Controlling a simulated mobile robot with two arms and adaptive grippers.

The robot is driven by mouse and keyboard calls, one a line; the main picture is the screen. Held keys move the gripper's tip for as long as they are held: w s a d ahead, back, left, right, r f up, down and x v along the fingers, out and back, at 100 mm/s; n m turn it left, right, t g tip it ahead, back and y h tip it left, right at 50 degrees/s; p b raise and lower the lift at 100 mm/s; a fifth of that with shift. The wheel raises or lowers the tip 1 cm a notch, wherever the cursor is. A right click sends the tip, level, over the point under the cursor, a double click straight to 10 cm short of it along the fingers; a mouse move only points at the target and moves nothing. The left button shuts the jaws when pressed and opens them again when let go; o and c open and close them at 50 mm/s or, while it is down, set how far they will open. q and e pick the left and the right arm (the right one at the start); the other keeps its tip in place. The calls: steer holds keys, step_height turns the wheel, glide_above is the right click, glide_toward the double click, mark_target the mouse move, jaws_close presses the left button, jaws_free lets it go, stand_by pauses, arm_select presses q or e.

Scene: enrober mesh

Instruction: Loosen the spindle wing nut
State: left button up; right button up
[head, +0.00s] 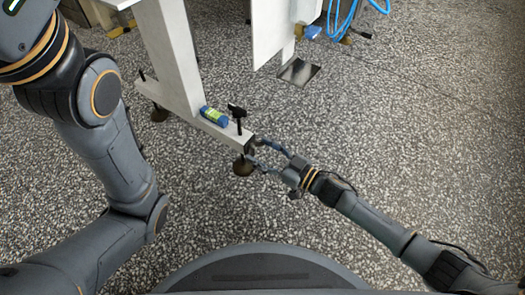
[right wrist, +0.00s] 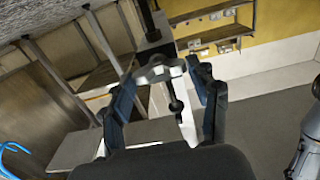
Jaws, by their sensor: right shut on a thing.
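My right gripper (head: 255,151) is at the near end of the white machine's low foot beam (head: 225,134). Its two fingers show in the right wrist view (right wrist: 168,82), with their tips closed on a small light-grey metal piece, which I take to be the spindle wing nut (right wrist: 158,71). A short dark rod with a knob (right wrist: 175,106) shows between the fingers. In the head view the nut is too small and too covered by the fingers to make out. My left arm comes in from the left, but its gripper is out of the picture.
A blue and green can (head: 214,116) lies on the foot beam, beside an upright black tool-like thing (head: 238,117). A round brown foot (head: 243,166) is under the beam end. Blue hose (head: 343,20) hangs at the top right.

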steer(key=shift+n+p, duration=0.3)
steer(key=n+p, duration=0.1)
steer(key=n, duration=0.1)
steer(key=shift+s+r+n, duration=0.1)
steer(key=shift+n, duration=0.3)
steer(key=n+p, duration=0.1)
steer(key=n, duration=0.3)
steer(key=shift+a+n+p, duration=0.1)
steer(key=shift+n+p, duration=0.2)
steer(key=n, duration=0.4)
steer(key=shift+s+f+n, duration=0.1)
steer(key=shift+f+n, duration=0.15)
steer(key=shift+n, duration=0.05)
steer(key=n, duration=0.5)
steer(key=shift+f, duration=0.1)
steer(key=shift+n, duration=0.3)
steer(key=o, duration=1.1)
steer(key=shift+o, duration=0.2)
